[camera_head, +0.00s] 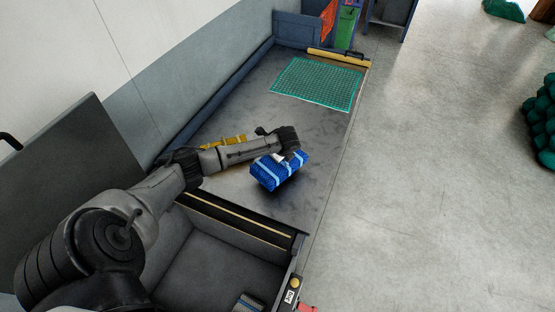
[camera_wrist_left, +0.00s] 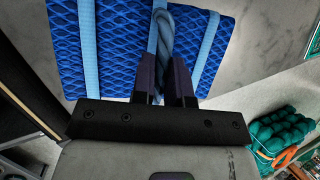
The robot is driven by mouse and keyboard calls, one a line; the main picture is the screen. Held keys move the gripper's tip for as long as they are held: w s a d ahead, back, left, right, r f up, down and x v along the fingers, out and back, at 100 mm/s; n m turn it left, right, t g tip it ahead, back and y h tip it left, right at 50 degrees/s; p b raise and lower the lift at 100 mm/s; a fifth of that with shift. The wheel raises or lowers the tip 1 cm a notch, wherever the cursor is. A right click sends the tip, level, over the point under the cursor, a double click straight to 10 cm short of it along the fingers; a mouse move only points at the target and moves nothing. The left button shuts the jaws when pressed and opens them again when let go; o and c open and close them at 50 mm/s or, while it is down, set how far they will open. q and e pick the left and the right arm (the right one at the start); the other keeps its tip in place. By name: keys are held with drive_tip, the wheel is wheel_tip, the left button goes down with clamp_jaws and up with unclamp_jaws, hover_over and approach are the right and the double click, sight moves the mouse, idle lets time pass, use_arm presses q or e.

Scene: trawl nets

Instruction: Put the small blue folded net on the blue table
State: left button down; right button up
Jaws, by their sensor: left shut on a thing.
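The small blue folded net (camera_head: 283,172), a bundle tied with light blue straps, hangs tilted at my left gripper (camera_head: 282,158) over the grey worktop (camera_head: 235,108). In the left wrist view the net (camera_wrist_left: 118,40) fills the upper left and middle. There my left gripper (camera_wrist_left: 165,85) is shut on the net's light blue rope loop. A dark shadow lies below the net; the exact gap to the worktop is hard to tell. The worktop has a blue-grey raised edge (camera_head: 225,92) along the wall. My right gripper is not in view.
A green net sheet (camera_head: 317,84) lies flat at the worktop's far end, before a yellow roller (camera_head: 337,58). Something yellow (camera_head: 232,141) lies behind my arm. A dark bin (camera_head: 225,255) is at the near end. Dark green nets (camera_head: 542,120) are piled on the right floor.

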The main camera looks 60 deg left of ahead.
use_arm(q)
drive_tip(key=shift+s+a+f, duration=0.15)
drive_tip(key=shift+a, duration=0.25)
drive_tip(key=shift+f, duration=2.05)
drive_tip(key=c, duration=1.1)
unclamp_jaws()
